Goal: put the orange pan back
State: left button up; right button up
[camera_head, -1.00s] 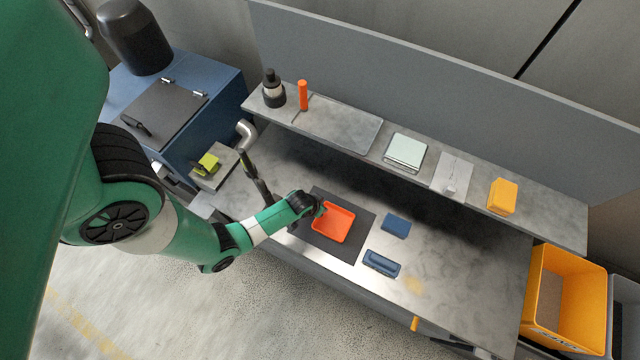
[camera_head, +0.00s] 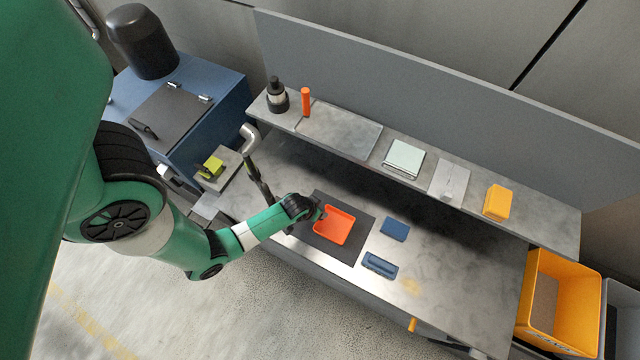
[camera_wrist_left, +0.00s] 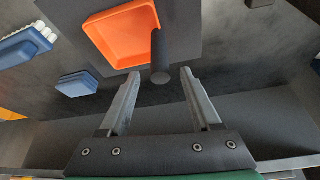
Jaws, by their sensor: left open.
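The orange pan (camera_head: 334,225) is a shallow square tray lying on a dark mat (camera_head: 355,246) on the metal bench. In the left wrist view the pan (camera_wrist_left: 118,36) has a short dark handle (camera_wrist_left: 161,52) pointing toward my fingers. My left gripper (camera_head: 320,211) is at the pan's left side in the head view. In the left wrist view its fingers (camera_wrist_left: 160,74) are open, with the handle's end seen between the tips. Whether they touch the handle cannot be told. My right gripper is not in view.
A blue block (camera_head: 395,229) and a blue brush-like item (camera_head: 380,266) lie right of the mat. A raised shelf (camera_head: 340,130) behind holds a bottle (camera_head: 277,97), an orange cylinder (camera_head: 306,102), a scale (camera_head: 404,156) and a yellow block (camera_head: 497,202). A yellow bin (camera_head: 558,310) stands at right.

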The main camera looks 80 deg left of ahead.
pick_arm(q)
jog(key=shift+p+v, duration=0.35)
jog(key=shift+v, duration=0.75)
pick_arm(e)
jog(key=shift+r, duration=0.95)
